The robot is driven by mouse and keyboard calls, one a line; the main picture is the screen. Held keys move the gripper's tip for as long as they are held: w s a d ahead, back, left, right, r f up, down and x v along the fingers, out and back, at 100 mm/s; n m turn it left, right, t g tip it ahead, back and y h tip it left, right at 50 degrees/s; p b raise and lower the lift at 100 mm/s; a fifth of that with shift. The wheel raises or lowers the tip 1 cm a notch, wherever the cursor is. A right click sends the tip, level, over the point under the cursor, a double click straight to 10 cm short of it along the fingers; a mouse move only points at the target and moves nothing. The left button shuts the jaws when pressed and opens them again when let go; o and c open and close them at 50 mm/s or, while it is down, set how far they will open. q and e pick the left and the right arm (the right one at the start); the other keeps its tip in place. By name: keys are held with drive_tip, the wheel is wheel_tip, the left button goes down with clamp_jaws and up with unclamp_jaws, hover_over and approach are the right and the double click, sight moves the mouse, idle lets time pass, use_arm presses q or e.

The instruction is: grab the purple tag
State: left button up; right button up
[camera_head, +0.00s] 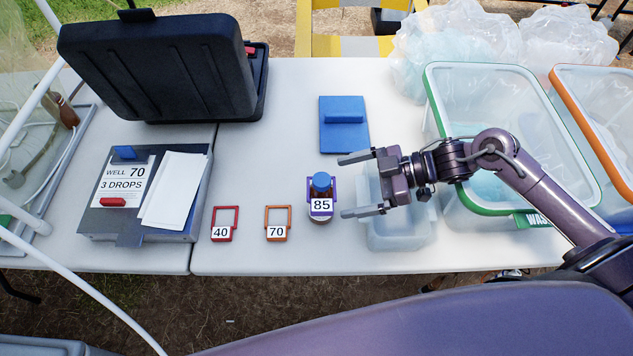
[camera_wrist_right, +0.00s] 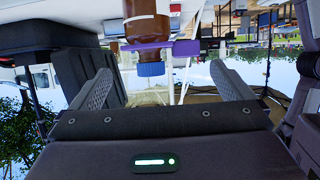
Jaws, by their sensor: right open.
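The purple tag (camera_head: 309,188), with a white label reading 85, is around a brown bottle (camera_head: 321,236) with a blue cap (camera_head: 321,180) standing on the table. In the right wrist view the tag (camera_wrist_right: 172,49) is a purple bar at the bottle's neck beside the blue cap (camera_wrist_right: 150,69), the picture upside down. My right gripper (camera_head: 342,187) is open and empty. Its two fingertips point left and lie just right of the bottle, one to the far side and one to the near side. My left gripper is not in view.
A red tag marked 40 (camera_head: 221,233) and an orange tag marked 70 (camera_head: 277,233) lie left of the bottle. A blue block (camera_head: 343,138) lies behind it. A clear tub (camera_head: 400,242) stands beneath my right wrist. A grey box (camera_head: 193,226) and black case (camera_head: 163,70) are left.

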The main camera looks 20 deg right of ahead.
sight(327, 188)
drive_tip(key=a, duration=0.2)
drive_tip(key=a+p, duration=0.1)
drive_tip(key=a, duration=0.1)
drive_tip(key=shift+w+a+f, duration=0.1)
drive_tip(key=shift+w+f, duration=0.15)
drive_tip(key=shift+w, duration=0.15)
drive_tip(key=shift+x, duration=1.2)
drive_tip(key=shift+w+a+f, duration=0.1)
drive_tip(key=shift+a+f, duration=0.05)
drive_tip(key=shift+f, duration=0.05)
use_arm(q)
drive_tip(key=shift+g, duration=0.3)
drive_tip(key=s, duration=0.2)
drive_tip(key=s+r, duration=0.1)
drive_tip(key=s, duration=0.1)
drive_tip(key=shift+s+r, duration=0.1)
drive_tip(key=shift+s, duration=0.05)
use_arm(e)
drive_tip(key=c, duration=0.8)
drive_tip(key=shift+r, duration=0.15)
drive_tip(key=shift+c, duration=0.2)
